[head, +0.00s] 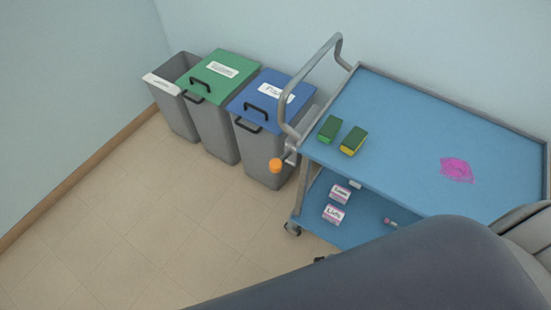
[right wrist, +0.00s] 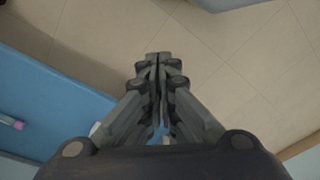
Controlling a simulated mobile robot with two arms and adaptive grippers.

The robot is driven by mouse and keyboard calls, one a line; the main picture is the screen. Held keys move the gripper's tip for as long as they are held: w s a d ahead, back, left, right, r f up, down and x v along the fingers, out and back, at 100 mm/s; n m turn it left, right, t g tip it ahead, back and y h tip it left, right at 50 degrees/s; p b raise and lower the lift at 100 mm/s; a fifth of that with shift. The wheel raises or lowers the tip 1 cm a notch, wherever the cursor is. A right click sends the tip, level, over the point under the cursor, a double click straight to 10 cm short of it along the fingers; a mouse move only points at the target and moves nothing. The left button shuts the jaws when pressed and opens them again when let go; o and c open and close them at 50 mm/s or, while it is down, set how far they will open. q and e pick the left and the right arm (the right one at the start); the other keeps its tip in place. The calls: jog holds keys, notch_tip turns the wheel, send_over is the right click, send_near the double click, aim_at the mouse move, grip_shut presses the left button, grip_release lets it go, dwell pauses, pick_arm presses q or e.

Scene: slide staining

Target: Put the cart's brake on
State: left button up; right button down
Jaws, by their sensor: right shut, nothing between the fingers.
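The cart (head: 400,115) has a blue top, a grey metal frame and a looped handle (head: 285,95) at its left end. A lever with an orange knob (head: 276,165), which looks like the brake, sticks out at the cart's left end below the handle. My right gripper (right wrist: 158,57) shows shut and empty in the right wrist view, above the floor beside the cart's blue shelf (right wrist: 60,85). The orange knob does not show in that view. In the head view my dark arm hides the cart's lower front. My left gripper is not in view.
Three bins stand left of the cart: one open grey (head: 168,105), one green-lidded (head: 215,115), one blue-lidded (head: 265,145). Two sponges (head: 330,128) (head: 353,141) and a magenta stain (head: 457,170) are on the top. Labelled boxes (head: 334,213) sit on the lower shelf. The left floor is clear.

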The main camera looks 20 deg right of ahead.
jog(key=w+a+r+m+p, duration=0.4)
jog(key=w+r, duration=0.6)
jog(key=r, duration=0.2)
jog(key=w+a+r+m+p, duration=0.3)
jog(key=w+r+m, duration=0.1)
jog(key=w+r, duration=0.7)
jog(key=w+r+m+p, duration=0.1)
jog(key=w+r+m, duration=0.1)
jog(key=r, duration=0.5)
jog(key=w+r+m+g+h+p, duration=0.1)
jog(key=w+r+m+p, duration=0.1)
jog(key=r+m, duration=0.2)
jog(key=w+r+m+p, duration=0.2)
jog(key=r+m, duration=0.1)
jog(key=r, duration=0.8)
jog(key=shift+w+d+m+g, duration=0.15)
jog(key=shift+m+g, duration=0.15)
jog(key=shift+g, duration=0.1)
jog(key=shift+w+d+r+m+h+p, duration=0.15)
jog(key=shift+d+r+m+h+p, duration=0.05)
jog(key=shift+m+h+p, duration=0.1)
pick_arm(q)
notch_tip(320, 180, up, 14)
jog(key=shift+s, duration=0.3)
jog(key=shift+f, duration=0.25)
pick_arm(e)
jog(key=shift+f, duration=0.15)
